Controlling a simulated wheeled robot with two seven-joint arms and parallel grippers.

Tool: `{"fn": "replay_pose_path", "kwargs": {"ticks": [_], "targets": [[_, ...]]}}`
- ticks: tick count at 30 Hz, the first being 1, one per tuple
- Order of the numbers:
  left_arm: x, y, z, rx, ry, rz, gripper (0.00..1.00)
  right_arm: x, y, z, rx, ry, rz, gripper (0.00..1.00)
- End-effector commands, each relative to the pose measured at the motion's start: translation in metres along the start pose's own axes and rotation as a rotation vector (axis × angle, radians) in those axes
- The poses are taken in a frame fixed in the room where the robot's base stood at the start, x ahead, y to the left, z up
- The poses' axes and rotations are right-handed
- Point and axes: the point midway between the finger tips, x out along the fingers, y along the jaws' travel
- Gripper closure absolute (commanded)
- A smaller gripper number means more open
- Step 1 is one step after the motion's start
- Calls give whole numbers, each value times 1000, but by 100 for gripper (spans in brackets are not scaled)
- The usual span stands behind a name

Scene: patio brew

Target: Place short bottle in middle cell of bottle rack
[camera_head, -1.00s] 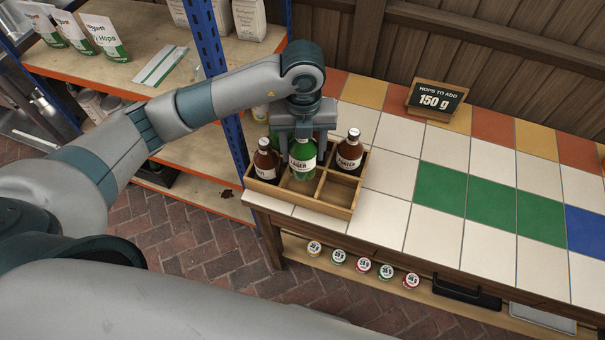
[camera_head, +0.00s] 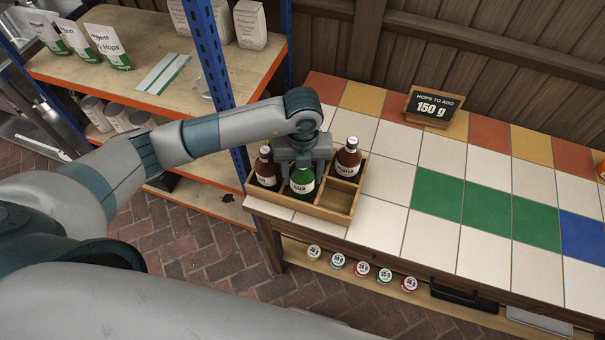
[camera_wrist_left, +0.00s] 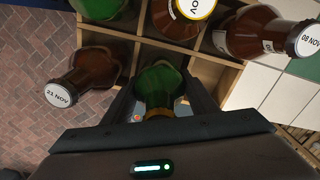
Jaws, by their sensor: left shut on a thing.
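The wooden bottle rack (camera_head: 318,211) stands at the left end of the tiled counter. My left gripper (camera_head: 301,163) points down over it, shut on a green bottle with a pale label (camera_head: 302,181). This bottle is upright, its lower part hidden by the rack's front wall; it appears down in the front middle cell. Whether it touches the floor of the cell cannot be told. In the left wrist view the green bottle (camera_wrist_left: 159,82) is between the fingers. Brown bottles stand at its left (camera_head: 266,170) and behind to the right (camera_head: 347,161).
The wrist view also shows a second green bottle (camera_wrist_left: 98,8) and a yellow-rimmed capped bottle (camera_wrist_left: 190,12) behind the held one. The rack's front right cell is empty. A "150 g" sign (camera_head: 432,107) stands at the back. The shelf unit (camera_head: 150,90) is left.

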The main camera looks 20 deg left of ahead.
Motion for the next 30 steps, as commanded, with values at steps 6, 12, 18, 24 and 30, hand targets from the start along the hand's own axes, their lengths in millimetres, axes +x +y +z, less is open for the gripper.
{"fn": "replay_pose_path", "kwargs": {"ticks": [6, 12, 18, 24, 30], "targets": [[11, 0, 0, 0, -2, -2, 88, -5, 4, 0, 0, -1, 4, 69], [11, 0, 0, 0, -2, -2, 88, -4, 4, 0, 0, -1, 4, 69], [15, 0, 0, 0, -1, 0, 38, -2, 4, 1, 1, -1, 4, 69], [14, 0, 0, 0, -1, 0, 29, -2, 1, 0, 2, 0, 1, 69], [13, 0, 0, 0, -1, 0, 29, -3, -2, -1, 3, 1, -2, 69]]}}
